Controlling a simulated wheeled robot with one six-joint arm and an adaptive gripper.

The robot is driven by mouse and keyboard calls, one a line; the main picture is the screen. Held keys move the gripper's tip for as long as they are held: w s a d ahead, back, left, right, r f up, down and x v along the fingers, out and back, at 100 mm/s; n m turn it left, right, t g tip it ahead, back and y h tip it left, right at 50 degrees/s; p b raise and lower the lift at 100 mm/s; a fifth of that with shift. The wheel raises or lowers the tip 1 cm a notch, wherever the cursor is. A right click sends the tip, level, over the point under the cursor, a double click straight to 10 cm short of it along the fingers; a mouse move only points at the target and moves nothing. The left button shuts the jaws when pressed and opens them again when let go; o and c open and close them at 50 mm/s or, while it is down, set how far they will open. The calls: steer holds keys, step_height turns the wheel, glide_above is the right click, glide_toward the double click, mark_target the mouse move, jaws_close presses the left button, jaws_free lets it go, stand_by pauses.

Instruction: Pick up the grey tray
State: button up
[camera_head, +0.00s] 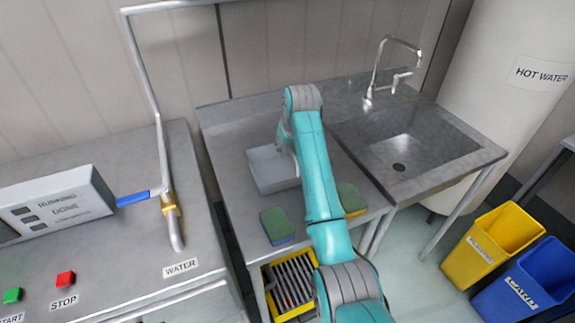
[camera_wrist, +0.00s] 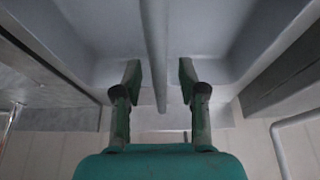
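The grey tray (camera_head: 278,186) is a shallow light-grey box on the metal counter, left of the sink. My teal arm reaches over its right side and hides part of it. My gripper (camera_wrist: 159,78) shows in the wrist view with its two fingers apart. A thin grey bar or divider of the tray (camera_wrist: 154,45) runs between the fingers, with a visible gap on each side. The fingers do not appear to press on it. In the head view the gripper is mostly hidden at the tray's far right edge.
Two green sponges, one with a blue base (camera_head: 277,225) and one with a yellow base (camera_head: 351,200), lie in front of the tray. The sink (camera_head: 405,150) and tap (camera_head: 386,75) are to the right. A yellow rack (camera_head: 290,285) is below. A wall is close behind.

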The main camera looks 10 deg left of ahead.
jaws_close()
